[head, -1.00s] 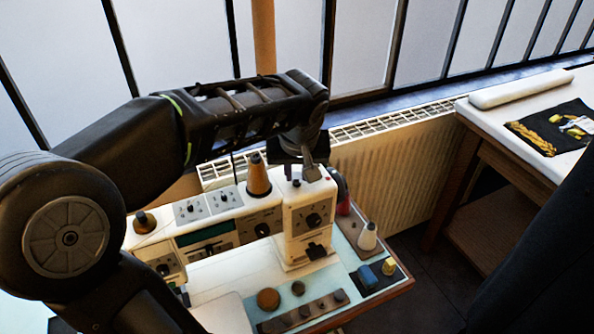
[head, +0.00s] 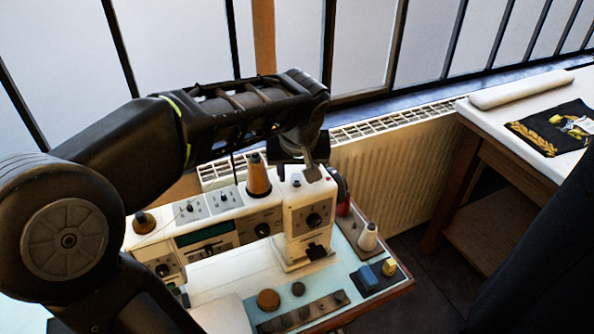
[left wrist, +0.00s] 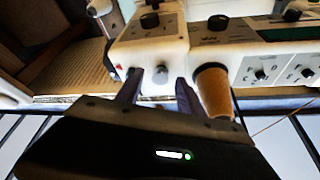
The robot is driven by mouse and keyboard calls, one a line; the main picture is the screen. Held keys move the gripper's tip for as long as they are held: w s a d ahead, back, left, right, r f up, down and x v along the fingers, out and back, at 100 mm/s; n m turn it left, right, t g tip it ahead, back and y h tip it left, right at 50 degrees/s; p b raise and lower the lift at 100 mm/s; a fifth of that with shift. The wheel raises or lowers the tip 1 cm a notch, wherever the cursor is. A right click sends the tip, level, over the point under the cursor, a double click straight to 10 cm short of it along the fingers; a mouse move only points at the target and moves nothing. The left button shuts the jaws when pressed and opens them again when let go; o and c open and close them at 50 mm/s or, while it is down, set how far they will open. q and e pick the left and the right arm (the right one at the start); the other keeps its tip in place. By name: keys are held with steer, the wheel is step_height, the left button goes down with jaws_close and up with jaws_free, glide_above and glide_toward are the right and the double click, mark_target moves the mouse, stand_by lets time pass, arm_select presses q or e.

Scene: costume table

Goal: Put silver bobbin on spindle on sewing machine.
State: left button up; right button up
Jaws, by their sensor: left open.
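The white sewing machine (head: 312,216) stands on the table, its head end at the right. My left gripper (left wrist: 160,90) is open just over the top of that end, with one finger on each side of a small silvery round piece (left wrist: 153,83) that looks like the silver bobbin. The piece sits at the machine's top, apart from the fingers as far as I can see. The spindle is not clearly visible, and I cannot tell whether the piece is around it. In the head view my left gripper (head: 308,170) is partly hidden by its wrist. My right gripper is not in view.
An orange-brown thread cone (head: 258,178) stands on the machine close beside the left gripper; it also shows in the left wrist view (left wrist: 214,90). A radiator (head: 385,170) is behind.

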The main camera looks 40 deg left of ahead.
arm_select(q)
steer(key=shift+r, duration=0.1)
steer(key=v, duration=0.7)
steer(key=shift+d+r+b, duration=0.15)
steer(key=shift+r+b, duration=0.1)
steer(key=shift+b, duration=0.1)
steer(key=shift+s, duration=0.15)
stand_by(0.4)
